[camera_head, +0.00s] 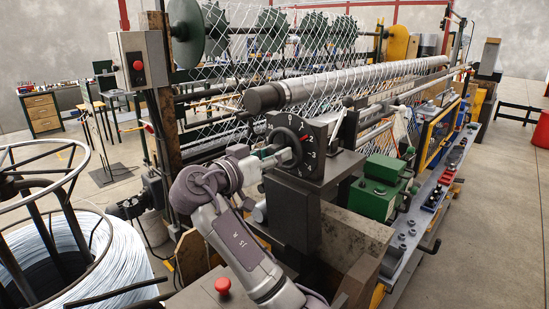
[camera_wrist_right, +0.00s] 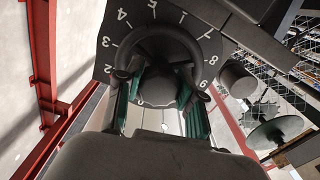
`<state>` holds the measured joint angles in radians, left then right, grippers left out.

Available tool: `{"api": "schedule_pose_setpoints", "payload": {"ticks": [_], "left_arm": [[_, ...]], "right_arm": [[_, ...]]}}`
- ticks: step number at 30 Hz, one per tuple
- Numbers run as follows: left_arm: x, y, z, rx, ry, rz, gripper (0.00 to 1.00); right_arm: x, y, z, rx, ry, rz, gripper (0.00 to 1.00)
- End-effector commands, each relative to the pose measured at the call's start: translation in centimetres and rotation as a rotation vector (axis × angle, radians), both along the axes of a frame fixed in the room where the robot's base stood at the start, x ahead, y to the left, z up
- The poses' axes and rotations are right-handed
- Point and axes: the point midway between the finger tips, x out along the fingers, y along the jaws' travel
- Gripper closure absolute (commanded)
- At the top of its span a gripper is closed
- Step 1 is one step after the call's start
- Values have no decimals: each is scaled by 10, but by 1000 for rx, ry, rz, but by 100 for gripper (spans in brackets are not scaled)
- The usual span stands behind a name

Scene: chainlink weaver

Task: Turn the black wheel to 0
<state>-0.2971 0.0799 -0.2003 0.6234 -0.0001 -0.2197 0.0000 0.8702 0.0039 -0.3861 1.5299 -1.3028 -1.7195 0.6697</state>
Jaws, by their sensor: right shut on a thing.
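The black wheel (camera_head: 298,146) sits in front of a dark square dial plate (camera_head: 318,134) with white numbers around it. In the head view a small red mark shows beside the wheel, close to the 2; the 0 is at the top of the dial. My right gripper (camera_head: 284,157) is at the wheel, shut on it. In the right wrist view the gripper's two green-padded fingers (camera_wrist_right: 158,98) lie on either side of the wheel's lower part, and the wheel's curved upper rim (camera_wrist_right: 150,38) shows beyond them. The fingers and hand hide part of the wheel. My left gripper is out of view.
A grey roller (camera_head: 340,84) with wire mesh runs behind the dial. A green block (camera_head: 380,190) stands right of the dial's base. A wire coil (camera_head: 110,265) in a round frame stands at left. A control box (camera_head: 140,62) hangs on a post.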

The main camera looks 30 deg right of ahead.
Motion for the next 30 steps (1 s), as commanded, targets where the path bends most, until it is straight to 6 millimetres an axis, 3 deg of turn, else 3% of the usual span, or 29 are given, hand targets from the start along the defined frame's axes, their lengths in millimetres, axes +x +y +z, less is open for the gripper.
{"api": "schedule_pose_setpoints", "payload": {"ticks": [10,30], "left_arm": [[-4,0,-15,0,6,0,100],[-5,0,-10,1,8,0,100]], "right_arm": [[0,0,-1,-101,290,1,97],[-1,0,1,-273,784,1,97]]}}
